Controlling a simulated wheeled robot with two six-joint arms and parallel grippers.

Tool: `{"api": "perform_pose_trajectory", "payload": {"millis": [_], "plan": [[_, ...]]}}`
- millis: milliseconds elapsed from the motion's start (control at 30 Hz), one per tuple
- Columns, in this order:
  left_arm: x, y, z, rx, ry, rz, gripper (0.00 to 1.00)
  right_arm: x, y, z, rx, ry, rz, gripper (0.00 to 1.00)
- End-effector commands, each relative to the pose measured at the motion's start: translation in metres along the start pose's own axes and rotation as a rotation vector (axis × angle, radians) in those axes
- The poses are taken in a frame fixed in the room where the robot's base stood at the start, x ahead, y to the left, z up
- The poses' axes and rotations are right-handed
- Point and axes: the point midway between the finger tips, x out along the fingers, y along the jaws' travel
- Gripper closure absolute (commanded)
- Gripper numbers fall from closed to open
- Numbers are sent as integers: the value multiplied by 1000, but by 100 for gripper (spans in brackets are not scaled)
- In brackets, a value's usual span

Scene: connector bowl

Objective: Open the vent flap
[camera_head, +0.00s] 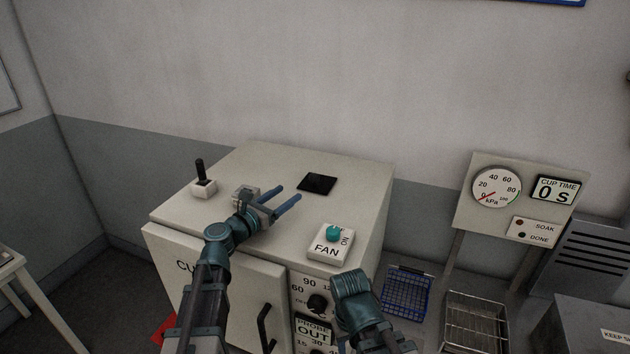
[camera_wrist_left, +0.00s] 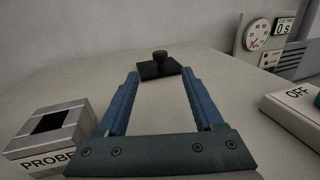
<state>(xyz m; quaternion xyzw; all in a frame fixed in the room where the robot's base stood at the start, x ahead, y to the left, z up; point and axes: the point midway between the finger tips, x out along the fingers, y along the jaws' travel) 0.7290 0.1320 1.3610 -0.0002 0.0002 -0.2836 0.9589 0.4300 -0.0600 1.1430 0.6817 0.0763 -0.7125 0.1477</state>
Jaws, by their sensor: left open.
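The vent flap appears as a small flat black square plate (camera_head: 317,184) on top of the pale cabinet. In the left wrist view the black plate (camera_wrist_left: 150,72) lies flat with a short dark knob (camera_wrist_left: 160,57) standing on it. My left gripper (camera_head: 288,196) is above the cabinet top, its two blue fingers spread and pointing toward the plate. In the left wrist view the fingers (camera_wrist_left: 160,80) are apart with nothing between them, and the plate is beyond the tips. My right gripper is not visible; only part of my right arm shows.
The cabinet top (camera_head: 270,160) carries a black lever (camera_head: 200,172) on a white base and a FAN switch box (camera_head: 330,244) with a teal knob. A metal PROBE block (camera_wrist_left: 50,132) sits left of my left gripper. A gauge panel (camera_head: 520,195) stands at right.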

Motion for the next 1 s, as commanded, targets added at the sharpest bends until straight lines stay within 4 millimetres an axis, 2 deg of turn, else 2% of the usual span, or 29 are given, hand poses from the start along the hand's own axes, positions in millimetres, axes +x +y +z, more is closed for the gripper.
{"api": "perform_pose_trajectory", "payload": {"millis": [33, 233, 367, 800, 1000], "plan": [[0, 0, -5, 0, 0, 0, 31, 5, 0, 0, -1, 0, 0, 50], [2, 0, -4, 0, 0, 0, 31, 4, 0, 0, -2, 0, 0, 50], [15, 0, -4, 0, 0, -3, 31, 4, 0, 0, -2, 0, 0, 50], [101, 1, -4, 0, 0, -3, 31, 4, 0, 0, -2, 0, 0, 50], [127, 0, -4, 0, 0, -2, 31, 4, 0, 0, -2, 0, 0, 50]]}}
